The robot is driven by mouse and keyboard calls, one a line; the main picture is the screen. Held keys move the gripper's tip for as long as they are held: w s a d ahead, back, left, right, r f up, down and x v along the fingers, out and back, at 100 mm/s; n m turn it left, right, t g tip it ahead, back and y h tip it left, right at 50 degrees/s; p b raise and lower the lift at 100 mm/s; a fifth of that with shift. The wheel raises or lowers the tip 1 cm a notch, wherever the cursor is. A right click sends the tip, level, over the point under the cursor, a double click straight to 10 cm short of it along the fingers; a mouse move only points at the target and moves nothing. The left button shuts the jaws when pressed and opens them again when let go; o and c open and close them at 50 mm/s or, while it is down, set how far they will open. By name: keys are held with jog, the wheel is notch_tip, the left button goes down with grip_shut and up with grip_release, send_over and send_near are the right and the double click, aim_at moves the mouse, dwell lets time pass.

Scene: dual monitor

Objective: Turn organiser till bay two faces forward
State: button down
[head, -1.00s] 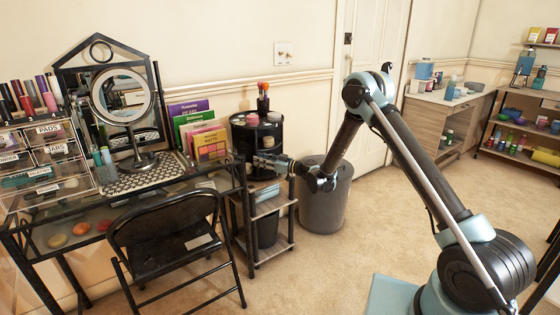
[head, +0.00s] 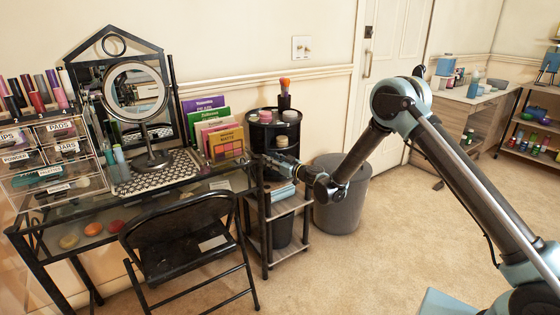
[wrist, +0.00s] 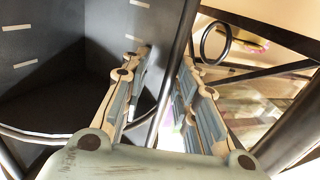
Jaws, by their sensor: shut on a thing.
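The organiser (head: 262,133) is a round black tiered carousel on a small shelf stand, with jars and a brush cup on it. In the wrist view a dark open bay of the organiser (wrist: 45,85) fills the left, with short white dashes on its walls. My gripper (head: 264,158) is at the organiser's lower front right. In the wrist view my gripper (wrist: 158,85) has its two fingers on either side of a slim dark upright (wrist: 176,75) at the bay's edge, shut on it. I cannot tell which numbered bay faces forward.
The shelf stand (head: 258,238) has a grey bin (head: 342,195) to its right. Upright palette books (head: 215,130), a round mirror (head: 135,90) and clear drawers (head: 50,160) stand on the glass desk at left. A black folding chair (head: 185,240) is in front. Floor at right is clear.

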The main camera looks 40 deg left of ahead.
jog(key=shift+w+a+r, duration=0.1)
jog(key=shift+w+a, duration=0.1)
jog(key=shift+a, duration=0.15)
jog(key=shift+s+a, duration=0.15)
jog(key=shift+s, duration=0.15)
dwell(0.3)
jog(key=c, duration=1.7)
grip_release()
jog(key=d, duration=1.2)
jog(key=shift+s, duration=0.35)
